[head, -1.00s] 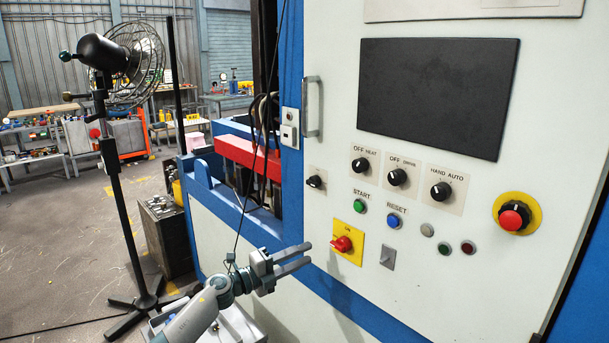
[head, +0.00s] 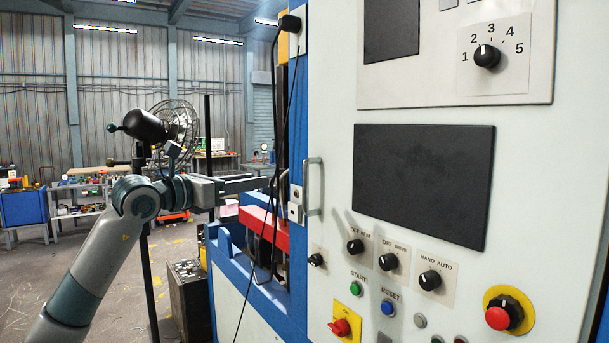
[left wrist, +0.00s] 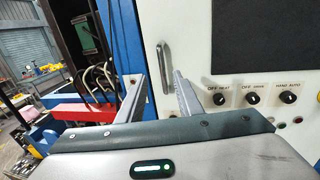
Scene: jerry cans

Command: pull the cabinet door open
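The white cabinet door (head: 332,95) fills the right side of the head view and looks shut. Its vertical metal handle (head: 313,187) is near the door's left edge. My left gripper (head: 280,182) is raised to about handle height, left of the handle and apart from it. In the left wrist view the fingers (left wrist: 157,90) are spread with nothing between them. The handle (left wrist: 163,68) shows beyond them, in line with the gap between the fingers. My right gripper is in neither view.
Knobs, buttons and a red emergency stop (head: 503,313) sit on the door, with a dark screen (head: 424,183) above. Cables (head: 272,215) hang by the blue frame left of the door. A black fan (head: 150,126) stands behind my left arm.

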